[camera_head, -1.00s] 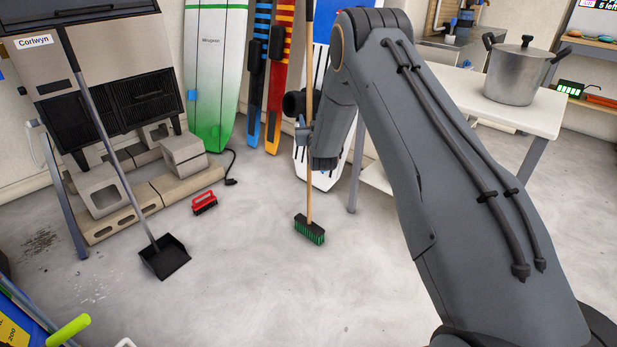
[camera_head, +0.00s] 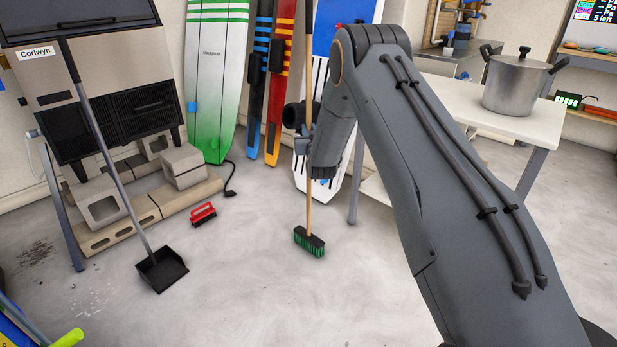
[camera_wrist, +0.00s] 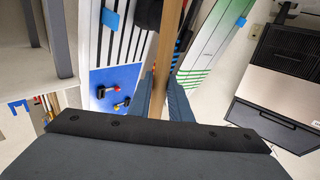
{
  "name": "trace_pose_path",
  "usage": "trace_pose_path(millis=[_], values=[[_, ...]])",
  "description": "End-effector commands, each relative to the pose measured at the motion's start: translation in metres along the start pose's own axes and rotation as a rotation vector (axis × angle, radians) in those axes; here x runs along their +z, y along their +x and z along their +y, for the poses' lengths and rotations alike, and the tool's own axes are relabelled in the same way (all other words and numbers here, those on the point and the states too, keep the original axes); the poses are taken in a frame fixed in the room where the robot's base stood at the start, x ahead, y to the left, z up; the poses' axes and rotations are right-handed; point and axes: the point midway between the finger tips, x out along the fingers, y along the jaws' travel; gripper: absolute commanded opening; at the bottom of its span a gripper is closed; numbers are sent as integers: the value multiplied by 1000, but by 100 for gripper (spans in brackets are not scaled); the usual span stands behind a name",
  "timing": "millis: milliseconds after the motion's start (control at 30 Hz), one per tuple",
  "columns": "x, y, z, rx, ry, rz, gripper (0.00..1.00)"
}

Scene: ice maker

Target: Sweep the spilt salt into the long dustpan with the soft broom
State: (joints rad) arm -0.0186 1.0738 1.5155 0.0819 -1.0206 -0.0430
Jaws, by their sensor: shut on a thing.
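The soft broom (camera_head: 309,210) has a long wooden handle and a dark head with green bristles. It stands nearly upright in the middle of the head view, its bristles at or just above the floor. My gripper (camera_head: 304,142) is shut on the handle, well above the head. In the wrist view the handle runs between my fingers (camera_wrist: 160,92). The black long dustpan (camera_head: 162,270) is on the floor to the left, its grey handle leaning up across the steel machine. Spilt salt (camera_head: 92,302) shows as faint white specks left of the dustpan, apart from the broom.
Dark debris (camera_head: 35,256) lies far left. A table (camera_head: 500,118) with a pot (camera_head: 517,86) stands right. Open floor lies between broom and dustpan.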

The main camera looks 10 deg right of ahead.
Motion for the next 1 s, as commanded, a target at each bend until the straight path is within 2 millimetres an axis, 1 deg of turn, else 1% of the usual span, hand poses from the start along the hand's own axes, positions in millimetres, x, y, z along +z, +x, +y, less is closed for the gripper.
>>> trace_pose_path(millis=[267, 800, 1000], values=[[-10, 0, 0, 0, 0, 5, 0], [-37, 0, 0, 0, 0, 5, 0], [-43, 0, 0, 0, 0, 4, 0]])
